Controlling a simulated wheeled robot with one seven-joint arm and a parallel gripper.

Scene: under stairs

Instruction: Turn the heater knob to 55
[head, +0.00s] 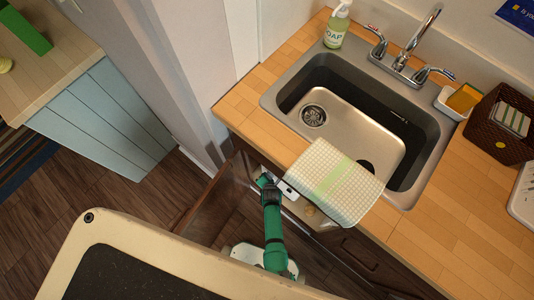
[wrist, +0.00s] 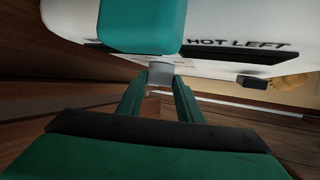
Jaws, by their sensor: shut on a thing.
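The white heater (wrist: 225,20) fills the top of the wrist view, with the lettering "HOT LEFT" and a dark strip on its face. In the head view, part of a white unit, apparently the heater (head: 286,189), shows inside the open cabinet under the sink. My gripper (wrist: 160,80) has its two green fingers closing in on a small grey piece, apparently the heater knob (wrist: 161,70). The gripper is shut on it. A teal block above hides part of the heater. No dial numbers are readable. In the head view my gripper (head: 266,181) reaches into the cabinet.
An open brown cabinet door (head: 212,199) stands left of my arm. A checked towel (head: 334,183) hangs over the counter edge above the opening. The sink (head: 345,122) and counter (head: 440,245) lie above and to the right. Dark floor (head: 115,190) is free at the left.

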